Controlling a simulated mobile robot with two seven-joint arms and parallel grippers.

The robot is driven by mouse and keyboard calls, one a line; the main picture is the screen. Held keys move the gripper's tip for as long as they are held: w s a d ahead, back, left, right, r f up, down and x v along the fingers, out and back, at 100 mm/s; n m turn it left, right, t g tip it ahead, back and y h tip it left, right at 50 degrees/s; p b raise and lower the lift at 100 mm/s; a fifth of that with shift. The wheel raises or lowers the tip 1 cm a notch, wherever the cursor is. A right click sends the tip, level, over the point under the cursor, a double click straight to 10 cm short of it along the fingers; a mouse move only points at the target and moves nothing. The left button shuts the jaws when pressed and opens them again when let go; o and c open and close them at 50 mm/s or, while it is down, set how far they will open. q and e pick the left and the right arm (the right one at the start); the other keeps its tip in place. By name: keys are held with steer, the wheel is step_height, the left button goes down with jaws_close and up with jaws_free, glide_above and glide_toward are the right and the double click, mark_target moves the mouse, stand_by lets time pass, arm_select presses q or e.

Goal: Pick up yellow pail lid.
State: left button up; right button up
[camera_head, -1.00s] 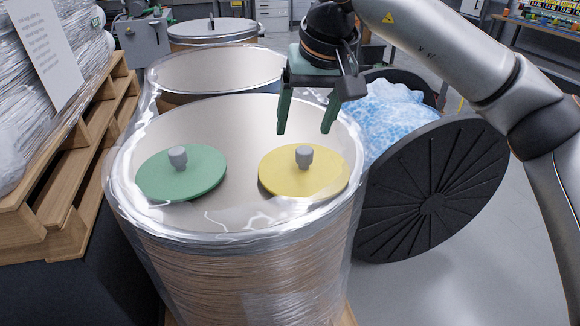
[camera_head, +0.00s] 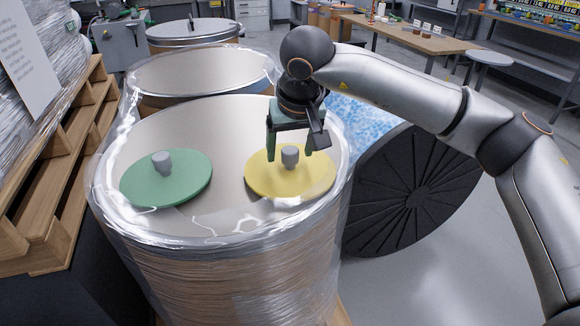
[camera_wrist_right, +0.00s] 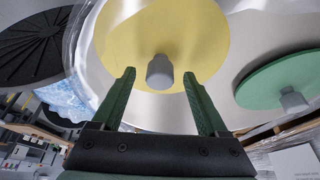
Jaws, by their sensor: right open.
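The right wrist view shows the open green fingers (camera_wrist_right: 160,82). I cannot tell whether they touch anything. My left gripper is not in view.
The drum's rim surrounds both lids. More drums (camera_head: 195,75) stand behind, a wooden pallet (camera_head: 60,180) at left, and a black ribbed disc (camera_head: 395,200) leans at right.

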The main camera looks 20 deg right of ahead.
steer(key=shift+x, duration=0.85)
steer(key=shift+r, duration=0.1)
steer(key=shift+c, duration=0.3)
jaws_close()
